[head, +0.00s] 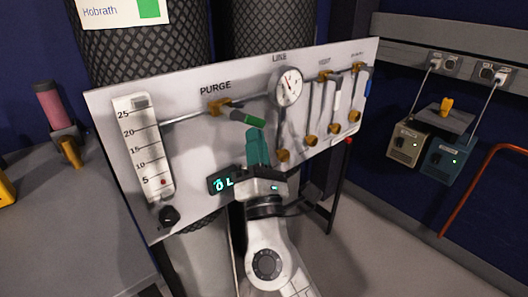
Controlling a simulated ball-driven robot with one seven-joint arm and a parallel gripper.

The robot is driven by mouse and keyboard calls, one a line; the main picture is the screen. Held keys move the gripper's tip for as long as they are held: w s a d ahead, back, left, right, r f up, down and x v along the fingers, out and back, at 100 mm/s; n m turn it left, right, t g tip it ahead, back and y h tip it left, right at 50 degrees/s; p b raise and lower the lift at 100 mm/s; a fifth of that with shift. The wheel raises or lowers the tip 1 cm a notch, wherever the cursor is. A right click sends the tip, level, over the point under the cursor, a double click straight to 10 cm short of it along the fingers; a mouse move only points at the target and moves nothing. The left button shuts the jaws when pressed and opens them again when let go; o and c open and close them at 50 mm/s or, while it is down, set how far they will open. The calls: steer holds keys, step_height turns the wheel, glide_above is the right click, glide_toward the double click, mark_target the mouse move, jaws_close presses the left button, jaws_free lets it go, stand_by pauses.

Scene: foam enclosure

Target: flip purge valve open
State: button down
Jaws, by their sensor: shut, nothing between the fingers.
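The purge valve (219,105) is a brass body below the PURGE label on the white panel (185,88). Its green-tipped lever (247,119) slopes down to the right from the brass body. My gripper (257,138) has teal fingers that are shut with nothing between them. The fingertips point up and sit just below the green lever tip. I cannot tell whether they touch it.
A flow gauge (144,150) is at the panel's left, and a round LINE dial (287,86) is right of the purge valve. Several brass fittings and a white-handled lever (337,92) are further right.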

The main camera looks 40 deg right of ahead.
steer(key=shift+d+r+b, duration=0.45)
steer(key=shift+d+r, duration=0.1)
steer(key=shift+d, duration=0.35)
steer(key=shift+d+r, duration=0.45)
steer(key=shift+r, duration=0.25)
